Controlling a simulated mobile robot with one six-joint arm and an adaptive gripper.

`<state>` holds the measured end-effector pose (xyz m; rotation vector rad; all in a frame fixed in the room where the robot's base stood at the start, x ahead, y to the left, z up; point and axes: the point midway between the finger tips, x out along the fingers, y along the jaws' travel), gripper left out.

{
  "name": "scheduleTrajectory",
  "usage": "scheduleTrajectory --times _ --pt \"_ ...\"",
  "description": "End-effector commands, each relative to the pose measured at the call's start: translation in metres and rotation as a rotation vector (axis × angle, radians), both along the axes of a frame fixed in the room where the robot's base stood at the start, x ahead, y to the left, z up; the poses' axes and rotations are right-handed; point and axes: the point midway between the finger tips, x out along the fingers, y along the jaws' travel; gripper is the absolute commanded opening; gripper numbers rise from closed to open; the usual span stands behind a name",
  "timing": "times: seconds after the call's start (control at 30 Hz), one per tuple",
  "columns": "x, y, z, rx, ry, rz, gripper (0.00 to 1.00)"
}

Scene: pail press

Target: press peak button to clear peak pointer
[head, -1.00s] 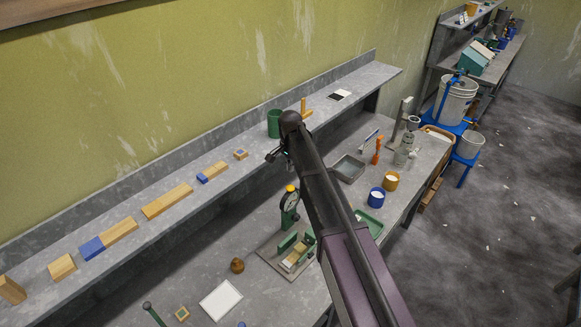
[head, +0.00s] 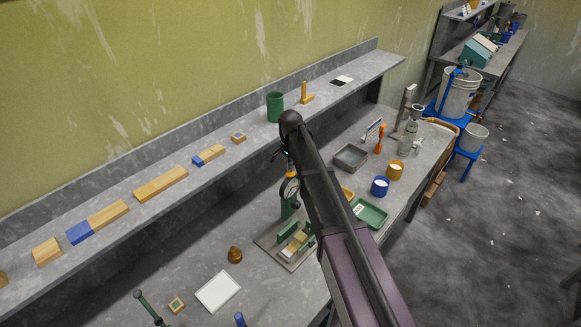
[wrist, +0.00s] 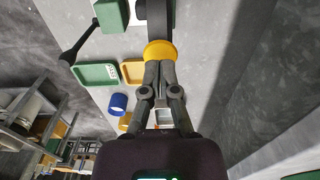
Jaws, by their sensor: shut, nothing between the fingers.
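The dial gauge (head: 290,190) stands upright on the bench, on a green stand, partly behind my arm. Its yellow peak button (wrist: 160,50) is a round cap seen from above in the wrist view. My gripper (wrist: 160,68) is shut and empty, with its fingertips at the near edge of the yellow cap. I cannot tell whether they touch it or whether it is pressed down. In the head view the fingertips are mostly hidden by my arm. The gauge's pointers are too small to read.
A green tray (head: 370,213), blue cup (head: 380,187), orange cup (head: 395,170) and grey tray (head: 350,157) stand to the right. The raised shelf (head: 225,165) runs behind, holding wooden blocks.

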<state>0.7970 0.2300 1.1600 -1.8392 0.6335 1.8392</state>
Motion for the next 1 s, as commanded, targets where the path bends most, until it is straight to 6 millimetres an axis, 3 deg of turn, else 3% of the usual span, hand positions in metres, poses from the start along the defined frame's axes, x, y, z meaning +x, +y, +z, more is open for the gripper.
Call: scheduleTrajectory --times 1.0 --pt "0.000 0.000 -0.014 0.000 0.000 0.000 0.00"
